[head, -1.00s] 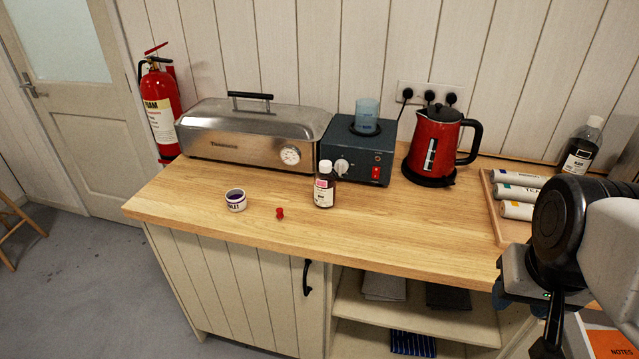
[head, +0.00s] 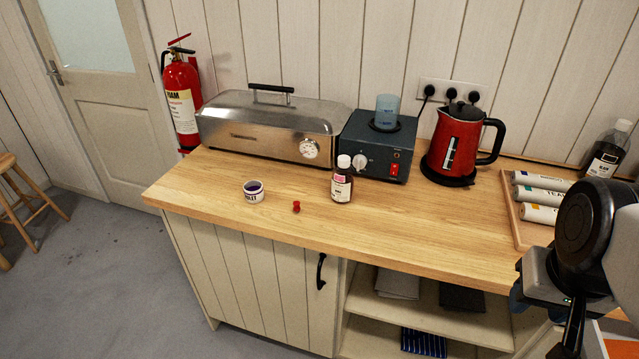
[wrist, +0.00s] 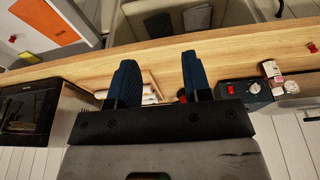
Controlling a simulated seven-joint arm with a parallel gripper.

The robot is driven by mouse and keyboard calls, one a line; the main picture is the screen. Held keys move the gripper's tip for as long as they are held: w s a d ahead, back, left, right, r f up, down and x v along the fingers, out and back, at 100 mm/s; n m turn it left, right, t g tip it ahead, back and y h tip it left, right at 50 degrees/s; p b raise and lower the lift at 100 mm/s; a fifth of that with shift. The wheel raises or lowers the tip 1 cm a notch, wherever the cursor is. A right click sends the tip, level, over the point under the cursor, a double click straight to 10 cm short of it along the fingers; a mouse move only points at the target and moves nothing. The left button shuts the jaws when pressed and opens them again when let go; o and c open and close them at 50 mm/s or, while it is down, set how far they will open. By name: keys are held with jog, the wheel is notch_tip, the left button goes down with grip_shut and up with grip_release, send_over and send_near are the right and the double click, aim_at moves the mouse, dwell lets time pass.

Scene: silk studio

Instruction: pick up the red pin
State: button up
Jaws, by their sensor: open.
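The red pin (head: 296,207) is small and stands on the wooden counter (head: 420,232) near its front edge, between a small white jar with dark purple contents (head: 254,192) and a brown bottle with a white cap (head: 342,184). A small red spot at the right edge of the wrist view, on the counter, looks like the same pin (wrist: 312,47). My gripper (wrist: 157,65) is open, its two blue fingers apart with nothing held between them. In the head view my arm is at the lower right, far from the pin, and the fingers are mostly hidden.
Behind stand a steel steamer (head: 270,128), a dark heater box (head: 376,150) with a blue beaker, and a red kettle (head: 455,143). A wooden tray (head: 512,218) with labelled tubes is at right. The counter's front middle is clear.

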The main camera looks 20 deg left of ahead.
jog(key=shift+o, duration=0.2)
jog(key=w+a+f+n+h, duration=0.3)
jog(key=w+a+n+h, duration=0.3)
jog(key=w+n, duration=0.55)
jog(key=n+t, duration=0.7)
jog(key=n, duration=0.7)
send_over(295, 206)
jog(key=s+d, duration=0.4)
jog(key=d, duration=1)
notch_tip(295, 206, down, 8)
jog(key=a+f+n+t, duration=0.1)
jog(key=a+f+n, duration=0.1)
jog(key=a, duration=0.3)
jog(key=s+a+f+n+t+y, duration=0.1)
jog(key=a+f+n, duration=0.1)
jog(key=a, duration=0.3)
jog(key=s+a+f+n+t+y, duration=0.1)
jog(key=a+f+n, duration=0.1)
jog(key=a, duration=0.3)
jog(key=shift+a+n, duration=0.35)
jog(key=shift+n, duration=0.4)
jog(key=shift+w, duration=0.1)
jog(key=shift+x, duration=1.25)
